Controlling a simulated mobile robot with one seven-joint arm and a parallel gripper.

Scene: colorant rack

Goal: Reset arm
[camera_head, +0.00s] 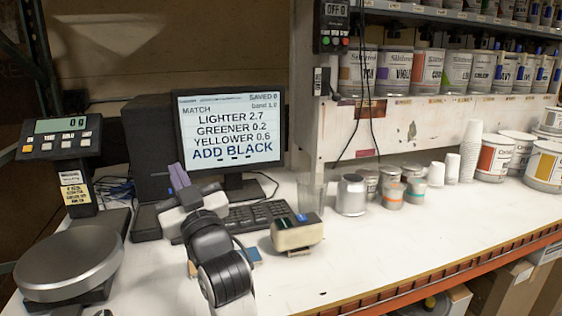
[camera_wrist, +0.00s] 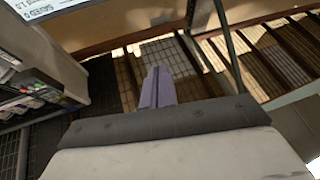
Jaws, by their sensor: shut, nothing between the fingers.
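My gripper (camera_head: 179,176) is in the head view above the white bench, in front of the keyboard and left of the monitor's lower edge. Its two purple-grey fingers are together, pointing up and away, with nothing held. In the wrist view the closed fingers (camera_wrist: 157,88) stick up past the dark gripper housing, against slatted shelving. My arm reaches in from the front of the bench.
A monitor (camera_head: 230,128) reads "ADD BLACK". A scale (camera_head: 70,262) stands at left, a beige handheld device (camera_head: 297,233) right of my arm. The keyboard (camera_head: 250,215) is close by. Cans and white cups (camera_head: 470,150) line the back. The bench's right front is clear.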

